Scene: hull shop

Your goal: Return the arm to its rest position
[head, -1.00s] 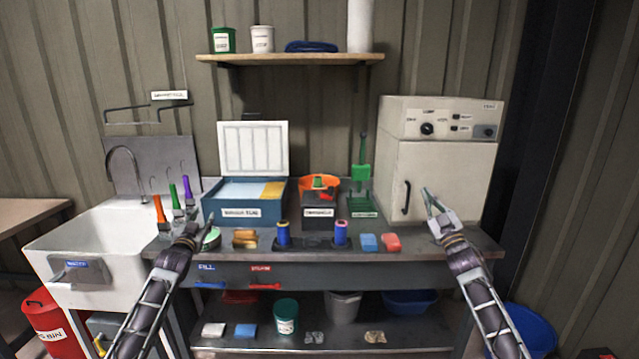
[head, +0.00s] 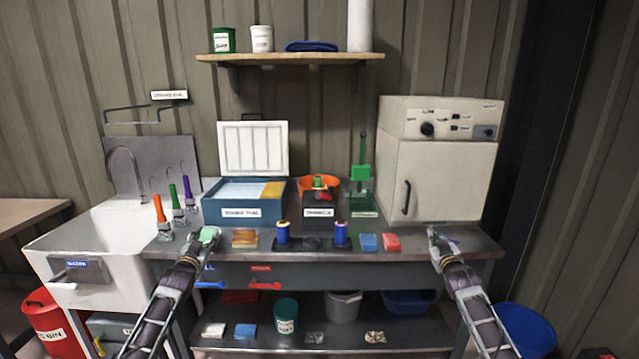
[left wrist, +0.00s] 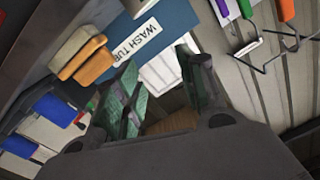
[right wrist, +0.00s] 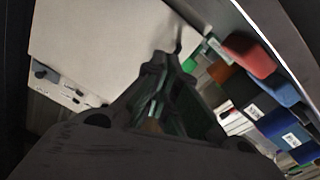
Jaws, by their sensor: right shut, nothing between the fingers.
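My left gripper (head: 208,234) is over the front left of the bench, with its arm coming up from the lower left. In the left wrist view (left wrist: 160,62) its fingers stand apart, with green inner pads and nothing seen between them. My right gripper (head: 432,230) is at the front right of the bench, in front of the white oven-like cabinet. In the right wrist view (right wrist: 168,62) its fingertips are together and hold nothing. Both grippers appear clear of the nearby objects, though their exact height above the bench is hard to tell.
The bench (head: 350,257) carries a blue wash tub (head: 272,210), yellow-brown blocks (head: 244,238), blue spools (head: 283,232), a blue block (head: 368,242), a red block (head: 391,242) and the cabinet (head: 450,180). Upright coloured-handled tools (head: 160,210) stand near the sink (head: 95,235).

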